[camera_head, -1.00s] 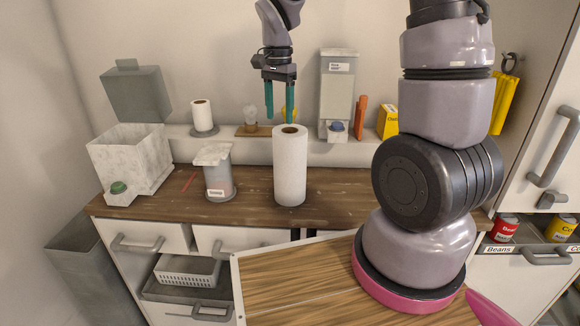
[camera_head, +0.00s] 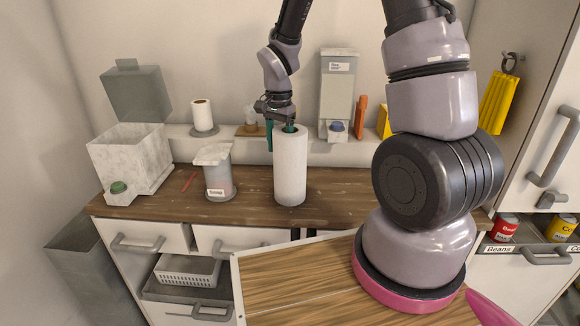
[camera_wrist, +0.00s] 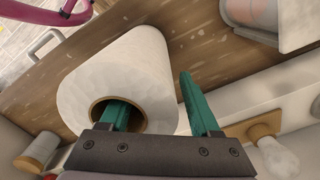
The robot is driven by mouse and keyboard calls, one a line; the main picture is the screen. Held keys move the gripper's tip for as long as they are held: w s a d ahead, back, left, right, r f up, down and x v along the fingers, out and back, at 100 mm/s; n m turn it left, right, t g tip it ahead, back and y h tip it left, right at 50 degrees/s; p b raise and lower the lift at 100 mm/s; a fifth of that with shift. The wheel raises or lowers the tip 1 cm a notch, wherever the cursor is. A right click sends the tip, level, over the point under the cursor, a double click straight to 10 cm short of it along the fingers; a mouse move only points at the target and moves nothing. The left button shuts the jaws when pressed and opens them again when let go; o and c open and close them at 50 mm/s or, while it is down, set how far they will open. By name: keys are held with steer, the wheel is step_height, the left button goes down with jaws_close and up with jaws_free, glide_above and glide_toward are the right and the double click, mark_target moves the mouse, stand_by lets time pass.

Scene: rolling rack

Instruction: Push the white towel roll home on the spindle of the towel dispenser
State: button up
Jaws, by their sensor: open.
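The large white towel roll (camera_head: 290,168) stands upright on the wooden counter; it also shows in the wrist view (camera_wrist: 125,65). My gripper (camera_head: 279,137) is open at its top, pointing down. In the wrist view my gripper (camera_wrist: 153,97) has one green finger inside the roll's brown core and the other outside, beside its wall. No spindle shows in the core, and I cannot tell whether one is under the roll. A smaller white roll (camera_head: 202,114) stands on a grey round base (camera_head: 204,131) on the back shelf.
A lidded canister (camera_head: 219,175) stands left of the large roll, with a marbled bin (camera_head: 130,160) farther left. A tall labelled dispenser (camera_head: 337,95) and an orange object (camera_head: 361,117) are on the shelf behind. The counter (camera_head: 255,190) around the roll is mostly clear.

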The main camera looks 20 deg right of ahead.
steer(key=shift+c, duration=0.2)
jaws_close()
stand_by(1.1)
